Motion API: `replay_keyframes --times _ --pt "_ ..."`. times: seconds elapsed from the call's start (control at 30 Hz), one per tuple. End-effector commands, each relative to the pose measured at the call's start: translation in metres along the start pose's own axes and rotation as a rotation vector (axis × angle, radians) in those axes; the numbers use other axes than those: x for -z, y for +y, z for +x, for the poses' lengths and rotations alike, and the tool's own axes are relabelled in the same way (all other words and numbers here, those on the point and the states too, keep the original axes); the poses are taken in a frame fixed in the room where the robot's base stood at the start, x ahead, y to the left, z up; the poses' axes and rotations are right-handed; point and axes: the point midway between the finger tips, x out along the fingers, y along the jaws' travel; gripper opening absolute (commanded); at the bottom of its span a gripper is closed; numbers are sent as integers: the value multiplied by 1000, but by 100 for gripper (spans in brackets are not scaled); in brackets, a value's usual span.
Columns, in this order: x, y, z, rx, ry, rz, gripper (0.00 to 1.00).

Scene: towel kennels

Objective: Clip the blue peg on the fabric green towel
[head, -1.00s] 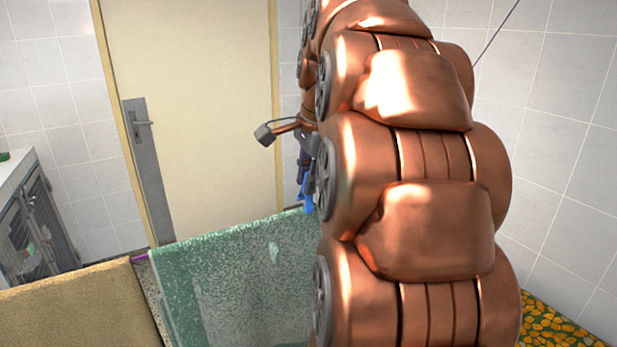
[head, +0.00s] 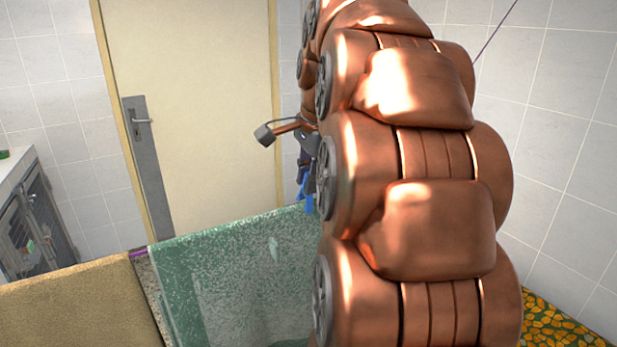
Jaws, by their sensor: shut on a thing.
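The green towel (head: 225,275) hangs over a line in the lower middle of the head view, its top edge sloping up to the right. My arm hides its right part. My gripper (head: 306,188) is at the towel's upper right edge, mostly hidden behind my arm. It is shut on the blue peg (head: 308,203), of which only a small part shows beside my arm. The peg is at or just above the towel's top edge. I cannot tell whether it touches the fabric.
A tan towel (head: 75,305) hangs left of the green one, with a short piece of purple line (head: 139,254) between them. Wire-door kennels (head: 32,235) stand at the far left. A closed cream door (head: 190,120) is behind. An orange patterned fabric (head: 560,325) lies at the lower right.

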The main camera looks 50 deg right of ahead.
Motion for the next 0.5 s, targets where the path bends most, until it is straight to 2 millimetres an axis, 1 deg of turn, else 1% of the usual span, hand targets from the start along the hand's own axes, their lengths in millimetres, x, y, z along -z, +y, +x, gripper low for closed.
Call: replay_keyframes --times 0.5 --pt "0 3 9 0 0 0 0"
